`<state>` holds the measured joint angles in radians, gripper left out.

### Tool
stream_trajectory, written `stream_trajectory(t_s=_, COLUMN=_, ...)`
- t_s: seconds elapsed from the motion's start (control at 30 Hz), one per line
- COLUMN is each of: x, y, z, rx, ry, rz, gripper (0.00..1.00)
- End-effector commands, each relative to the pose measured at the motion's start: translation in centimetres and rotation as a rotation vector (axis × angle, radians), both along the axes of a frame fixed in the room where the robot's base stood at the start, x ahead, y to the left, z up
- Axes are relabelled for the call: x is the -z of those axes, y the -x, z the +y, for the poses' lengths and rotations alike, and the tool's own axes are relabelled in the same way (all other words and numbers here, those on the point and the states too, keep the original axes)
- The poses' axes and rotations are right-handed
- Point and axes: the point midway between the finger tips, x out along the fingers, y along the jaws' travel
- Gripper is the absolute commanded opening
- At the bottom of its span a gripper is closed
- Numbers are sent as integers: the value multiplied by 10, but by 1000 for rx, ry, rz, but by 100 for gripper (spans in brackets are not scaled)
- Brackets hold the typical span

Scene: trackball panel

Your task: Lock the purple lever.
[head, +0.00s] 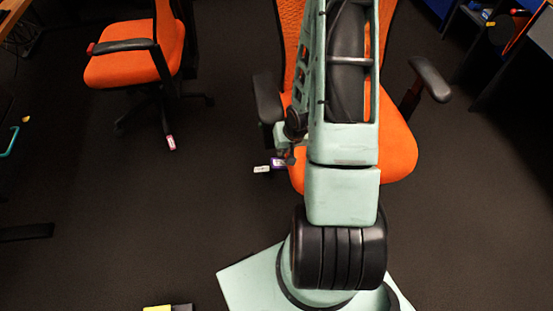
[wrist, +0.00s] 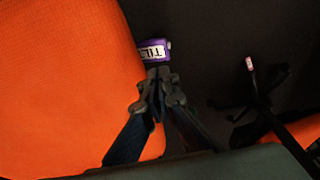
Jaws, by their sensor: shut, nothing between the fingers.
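The purple lever (head: 278,163) sticks out from under the left side of the near orange chair (head: 398,150). In the wrist view the lever (wrist: 167,46) carries a white label that seems to read TILT, upside down. My gripper (wrist: 160,76) is shut and empty. Its fingertips are right at the lever's near edge in the wrist view; I cannot tell whether they touch it. In the head view my arm covers much of the chair, and my gripper (head: 283,148) shows only partly beside the seat. The lever's inner end is hidden.
The near chair's armrests (head: 268,97) flank my arm. Desks edge the left and upper right. Dark floor (head: 120,230) is open at front left.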

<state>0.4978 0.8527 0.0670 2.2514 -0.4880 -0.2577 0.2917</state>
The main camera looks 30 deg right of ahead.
Motion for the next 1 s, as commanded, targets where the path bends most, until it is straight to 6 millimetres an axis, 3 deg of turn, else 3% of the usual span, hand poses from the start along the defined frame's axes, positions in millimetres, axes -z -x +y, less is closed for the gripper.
stream_trajectory(t_s=0.17, x=7, y=-2, z=1, rx=-1, ry=-1, rz=0, gripper=0)
stream_trajectory(t_s=0.7, x=88, y=-28, z=4, rx=-1, ry=0, rz=1, gripper=0)
stream_trajectory(t_s=1.0, x=95, y=-31, z=4, rx=-1, ry=0, rz=0, gripper=0)
